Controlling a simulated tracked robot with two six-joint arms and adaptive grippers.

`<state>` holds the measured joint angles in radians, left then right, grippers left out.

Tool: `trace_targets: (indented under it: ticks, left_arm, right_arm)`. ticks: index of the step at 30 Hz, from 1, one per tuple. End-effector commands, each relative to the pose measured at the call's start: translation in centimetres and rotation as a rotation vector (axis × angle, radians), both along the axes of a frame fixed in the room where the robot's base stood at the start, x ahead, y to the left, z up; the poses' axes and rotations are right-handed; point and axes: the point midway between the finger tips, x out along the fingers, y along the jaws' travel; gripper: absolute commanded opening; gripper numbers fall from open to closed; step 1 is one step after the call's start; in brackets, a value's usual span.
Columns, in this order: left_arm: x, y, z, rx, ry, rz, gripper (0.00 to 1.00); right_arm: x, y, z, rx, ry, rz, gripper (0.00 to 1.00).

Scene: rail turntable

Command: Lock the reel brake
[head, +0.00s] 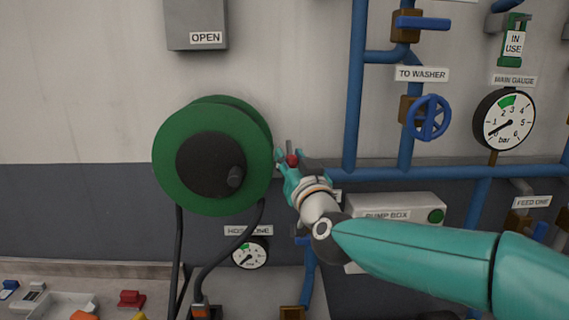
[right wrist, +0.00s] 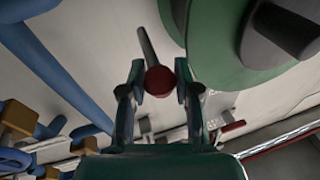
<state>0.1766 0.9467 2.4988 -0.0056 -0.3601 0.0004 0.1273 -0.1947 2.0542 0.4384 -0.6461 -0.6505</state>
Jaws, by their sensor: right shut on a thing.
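The hose reel (head: 215,118) is a green drum with a black hub and a dark crank knob, mounted on the wall left of centre. Beside its right edge stands the brake lever, a grey rod (head: 289,147) with a red ball knob (head: 292,160). My right gripper (head: 287,162) is at this knob, shut on it. In the right wrist view the knob (right wrist: 159,81) sits between the fingertips, with the rod running up and left from it and the green drum (right wrist: 220,60) to the right. The gripper partly hides the lever's base. My left gripper is out of view.
Blue pipes (head: 354,100) with valves and a gauge (head: 504,119) stand right of the reel. A pump box (head: 397,205) is partly hidden behind my right arm. Black hoses (head: 179,255) hang below the reel. A tray (head: 62,303) with small parts lies at lower left.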

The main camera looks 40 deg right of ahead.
Motion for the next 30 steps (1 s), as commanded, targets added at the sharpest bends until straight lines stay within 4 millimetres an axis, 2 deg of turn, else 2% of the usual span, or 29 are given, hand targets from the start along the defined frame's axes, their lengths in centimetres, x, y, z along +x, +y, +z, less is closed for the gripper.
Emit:
trace_targets:
  ticks: [1,13,14,16,26,30]
  left_arm:
    - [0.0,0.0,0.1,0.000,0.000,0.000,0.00]
    - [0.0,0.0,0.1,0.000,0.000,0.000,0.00]
    - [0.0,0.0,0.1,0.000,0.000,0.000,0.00]
    - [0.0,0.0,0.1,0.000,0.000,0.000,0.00]
    - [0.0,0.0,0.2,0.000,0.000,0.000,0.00]
    - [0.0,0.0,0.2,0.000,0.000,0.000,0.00]
  right_arm:
    - [-0.2,-0.2,0.7,-0.005,-0.012,-0.006,0.00]
    - [-0.3,-0.3,0.8,-0.006,-0.013,-0.009,0.00]
    - [-0.3,-0.3,0.8,-0.006,-0.012,-0.009,0.32]
    - [-0.3,-0.3,0.7,-0.005,-0.011,-0.008,0.42]
    - [-0.4,-0.2,0.4,-0.002,-0.004,-0.007,0.42]
    - [-1.3,0.3,0.2,-0.001,-0.004,-0.005,0.42]
